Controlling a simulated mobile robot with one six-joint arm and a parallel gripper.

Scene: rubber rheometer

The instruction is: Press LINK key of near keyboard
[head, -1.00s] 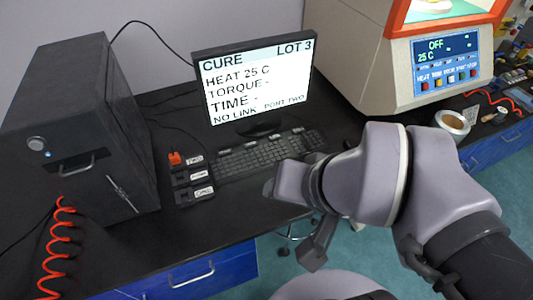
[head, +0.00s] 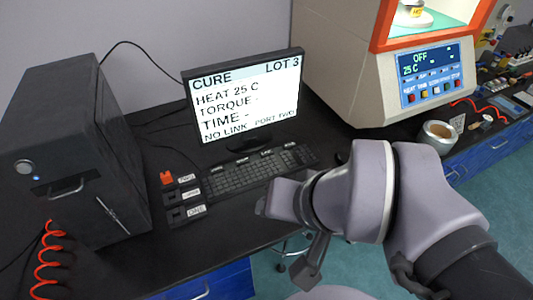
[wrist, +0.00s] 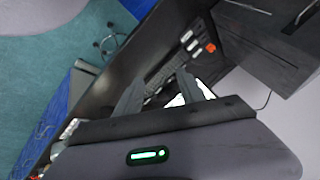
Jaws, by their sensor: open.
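The near keyboard (head: 240,174) is black and lies on the dark bench in front of the monitor (head: 246,102). Several small white labels stand along its back row; they are too small to read, so I cannot tell which key is LINK. The screen reads CURE, LOT 3, HEAT 25 C, NO LINK, PORT TWO. In the wrist view the keyboard (wrist: 165,73) shows partly beyond my gripper (wrist: 160,85), whose two fingers are apart with nothing held. In the head view my arm is at the keyboard's front right and the fingertips are hard to make out.
A row of black labelled switches (head: 187,196) with an orange piece (head: 167,177) stands left of the keyboard. A black computer tower (head: 70,150) is at the left. The rheometer (head: 430,75) reading OFF and a tape roll (head: 438,133) are at the right.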

